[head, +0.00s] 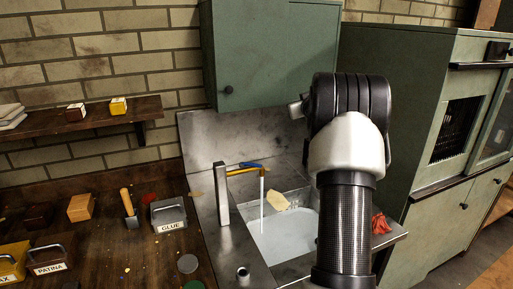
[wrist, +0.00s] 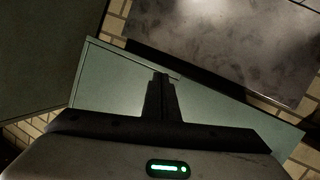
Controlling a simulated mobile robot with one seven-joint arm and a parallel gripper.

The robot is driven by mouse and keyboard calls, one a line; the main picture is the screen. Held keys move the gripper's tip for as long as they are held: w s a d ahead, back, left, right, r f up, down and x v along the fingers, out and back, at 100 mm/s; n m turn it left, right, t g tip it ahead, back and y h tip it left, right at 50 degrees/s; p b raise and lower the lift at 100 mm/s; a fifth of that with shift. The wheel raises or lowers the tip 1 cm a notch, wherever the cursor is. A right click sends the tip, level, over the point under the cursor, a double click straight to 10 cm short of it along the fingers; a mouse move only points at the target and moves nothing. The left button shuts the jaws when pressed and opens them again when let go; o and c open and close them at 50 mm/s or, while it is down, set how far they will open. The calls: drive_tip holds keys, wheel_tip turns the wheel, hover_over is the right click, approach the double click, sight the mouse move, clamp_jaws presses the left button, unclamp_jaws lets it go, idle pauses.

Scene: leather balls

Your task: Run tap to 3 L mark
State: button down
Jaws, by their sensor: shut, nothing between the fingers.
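A thin pale stream of water (head: 262,205) falls from the spout into the basin. The sink basin (head: 311,216) holds pale liquid or has a pale floor; I cannot tell its depth. Small marks show on its back wall, too small to read as a 3 L mark. A tan piece (head: 277,201) is by the stream. My gripper (wrist: 160,80) is shut and empty in the wrist view, in front of green cabinetry.
My arm covers the right part of the sink. A green wall cabinet (head: 270,52) hangs above and a tall green cabinet (head: 410,120) stands right. A red cloth (head: 381,223) lies at the sink's right edge. A GLUE box (head: 168,214) and a brush (head: 129,203) are on the bench left.

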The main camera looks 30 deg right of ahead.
drive_tip(key=r+m+g+h, duration=0.1)
drive_tip(key=r+m+g, duration=0.1)
drive_tip(key=m+g+y+p, duration=0.4)
drive_tip(key=m+g+p, duration=0.15)
drive_tip(key=g, duration=0.45)
hover_over(252, 165)
drive_tip(key=d+b, duration=0.1)
drive_tip(key=d, duration=0.1)
drive_tip(key=f, duration=0.1)
drive_tip(key=x, duration=0.8)
drive_tip(key=shift+w+f, duration=0.3)
drive_tip(key=shift+w, duration=0.1)
drive_tip(key=s+a+f, duration=0.2)
drive_tip(key=shift+s+a+f, duration=0.1)
drive_tip(key=shift+f, duration=0.2)
